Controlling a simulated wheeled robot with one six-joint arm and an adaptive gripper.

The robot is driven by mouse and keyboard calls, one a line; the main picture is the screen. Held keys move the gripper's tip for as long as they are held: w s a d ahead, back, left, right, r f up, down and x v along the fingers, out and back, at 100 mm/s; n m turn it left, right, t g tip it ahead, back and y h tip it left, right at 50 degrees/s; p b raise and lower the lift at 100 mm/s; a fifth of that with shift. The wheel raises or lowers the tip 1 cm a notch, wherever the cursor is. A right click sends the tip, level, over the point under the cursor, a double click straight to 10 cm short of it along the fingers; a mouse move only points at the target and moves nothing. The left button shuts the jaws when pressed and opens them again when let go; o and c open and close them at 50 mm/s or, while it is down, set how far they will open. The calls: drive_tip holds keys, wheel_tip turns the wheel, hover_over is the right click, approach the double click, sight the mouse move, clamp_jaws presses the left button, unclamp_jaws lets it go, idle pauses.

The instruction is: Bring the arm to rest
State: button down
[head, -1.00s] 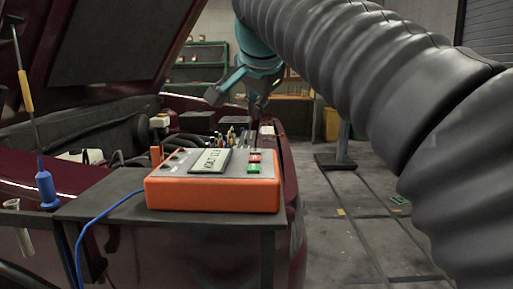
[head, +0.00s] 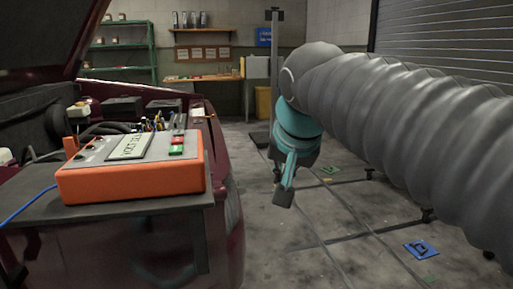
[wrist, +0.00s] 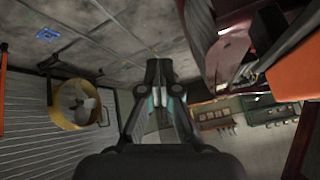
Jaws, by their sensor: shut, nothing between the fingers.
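My gripper (head: 285,192) hangs at the end of my grey ribbed arm in the head view, teal and dark, pointing down over open floor to the right of the car. In the wrist view my gripper (wrist: 157,66) shows its two fingers drawn together with nothing between them. It is clear of the car and of the orange tester box. Its fingertips are small and partly turned away in the head view.
An orange tester box (head: 130,182) sits on a dark shelf (head: 120,207) at the dark red car's (head: 222,160) open engine bay. Shelves and a workbench (head: 203,79) stand at the back. The floor (head: 330,240) on the right is mostly free, with a blue marker (head: 421,249).

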drive_tip(key=s+d+f+n, duration=0.1)
drive_tip(key=s+d+f, duration=0.6)
drive_tip(key=f, duration=0.3)
drive_tip(key=shift+s+d+f+g+h, duration=0.2)
drive_tip(key=shift+f+g+h, duration=0.1)
drive_tip(key=shift+g, duration=0.1)
drive_tip(key=c, duration=1.6)
unclamp_jaws()
drive_tip(key=shift+n+g, duration=0.4)
drive_tip(key=shift+n, duration=0.2)
drive_tip(key=s+d+f, duration=0.1)
drive_tip(key=s+f, duration=0.1)
drive_tip(key=f, duration=0.1)
drive_tip(key=s+d+f, duration=0.1)
drive_tip(key=s+f, duration=0.2)
drive_tip(key=f, duration=0.1)
drive_tip(key=s+d+f, duration=0.2)
drive_tip(key=f, duration=0.1)
drive_tip(key=shift+s+f, duration=0.2)
drive_tip(key=shift+f, duration=0.1)
drive_tip(key=o, duration=0.5)
drive_tip(key=shift+s+f, duration=0.1)
drive_tip(key=shift+f, duration=0.1)
drive_tip(key=shift+d, duration=0.1)
